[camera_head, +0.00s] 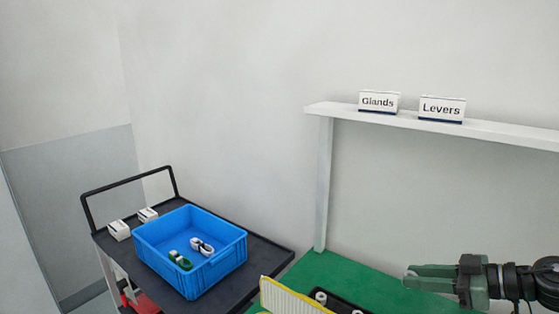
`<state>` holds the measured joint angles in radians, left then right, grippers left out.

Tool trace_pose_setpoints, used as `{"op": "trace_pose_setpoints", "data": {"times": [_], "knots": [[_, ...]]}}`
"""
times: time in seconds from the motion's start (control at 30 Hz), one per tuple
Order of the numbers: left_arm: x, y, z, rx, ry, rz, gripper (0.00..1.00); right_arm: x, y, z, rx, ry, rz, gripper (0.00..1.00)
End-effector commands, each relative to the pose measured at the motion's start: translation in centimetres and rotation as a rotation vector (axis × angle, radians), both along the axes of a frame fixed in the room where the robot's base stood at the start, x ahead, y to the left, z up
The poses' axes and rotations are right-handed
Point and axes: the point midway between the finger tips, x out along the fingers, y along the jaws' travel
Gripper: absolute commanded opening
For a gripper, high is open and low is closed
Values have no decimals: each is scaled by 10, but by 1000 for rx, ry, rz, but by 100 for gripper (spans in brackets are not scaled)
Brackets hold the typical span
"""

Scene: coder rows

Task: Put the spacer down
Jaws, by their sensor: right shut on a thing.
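My right gripper (408,279) reaches in from the right edge, its green fingers pointing left above the green work surface (395,299). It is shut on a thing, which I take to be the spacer. The fingers hide most of it, so its shape and colour cannot be told. I see no other spacer that I can make out. My left gripper is not in view.
A dark cart (262,259) at the left carries a blue crate (199,275) with a few small parts, and small white boxes (119,230). A yellow ribbed rack (290,298) and a black tray (345,304) stand at the front. A shelf (500,132) bears "Glands" (379,102) and "Levers" (442,108) signs.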

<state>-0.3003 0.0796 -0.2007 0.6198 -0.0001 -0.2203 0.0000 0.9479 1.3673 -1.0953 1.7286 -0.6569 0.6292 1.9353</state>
Motion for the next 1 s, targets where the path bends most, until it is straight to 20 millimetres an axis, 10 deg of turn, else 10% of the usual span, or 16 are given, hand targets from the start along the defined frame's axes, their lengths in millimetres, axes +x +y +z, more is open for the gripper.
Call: {"op": "trace_pose_setpoints", "data": {"times": [0.47,1.0], "knots": [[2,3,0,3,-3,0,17,-43,29,-15,0,3,8,0],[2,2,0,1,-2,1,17,-151,106,-53,1,3,27,0]]}}
